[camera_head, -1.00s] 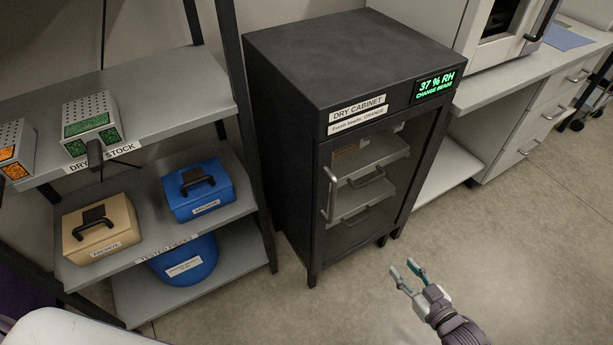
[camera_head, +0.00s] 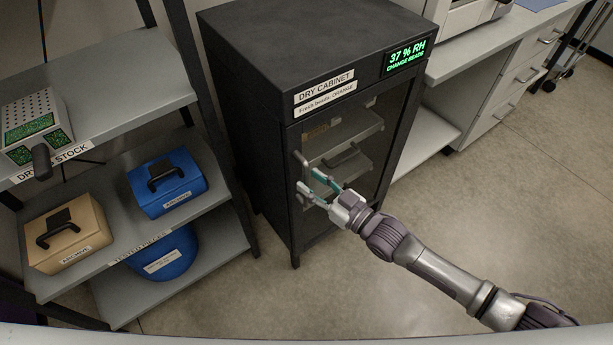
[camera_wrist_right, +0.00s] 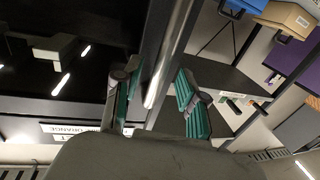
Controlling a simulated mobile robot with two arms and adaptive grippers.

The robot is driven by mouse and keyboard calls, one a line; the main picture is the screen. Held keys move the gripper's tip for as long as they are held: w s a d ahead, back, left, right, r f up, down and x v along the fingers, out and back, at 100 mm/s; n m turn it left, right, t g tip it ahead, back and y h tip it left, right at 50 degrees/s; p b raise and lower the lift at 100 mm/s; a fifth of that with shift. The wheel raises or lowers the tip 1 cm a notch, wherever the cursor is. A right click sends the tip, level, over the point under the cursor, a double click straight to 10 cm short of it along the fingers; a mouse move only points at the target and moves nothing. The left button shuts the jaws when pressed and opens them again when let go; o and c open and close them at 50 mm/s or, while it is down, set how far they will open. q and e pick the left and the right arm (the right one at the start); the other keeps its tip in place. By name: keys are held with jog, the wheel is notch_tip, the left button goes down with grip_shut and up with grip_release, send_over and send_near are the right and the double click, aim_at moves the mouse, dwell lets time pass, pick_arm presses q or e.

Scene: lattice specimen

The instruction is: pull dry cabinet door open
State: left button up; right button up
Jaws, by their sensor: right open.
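The dark dry cabinet (camera_head: 285,150) stands upright in the middle of the head view, its glass door (camera_head: 375,140) closed. The door's vertical metal handle (camera_head: 299,165) is at the door's left edge. My right gripper (camera_head: 311,181) is open in front of the door, at the lower part of the handle. In the right wrist view, the handle (camera_wrist_right: 168,60) runs between the two teal-padded fingers (camera_wrist_right: 157,100), with gaps showing beside it; I cannot tell whether either finger touches it. My left gripper is not in view.
A grey shelf rack (camera_head: 110,115) stands left of the cabinet, holding a blue case (camera_head: 166,187), a tan case (camera_head: 68,235) and a blue round container (camera_head: 165,257). A bench with drawers (camera_head: 500,85) is at the right. The floor (camera_head: 480,200) in front is clear.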

jog(key=shift+x, duration=1.15)
grip_shut()
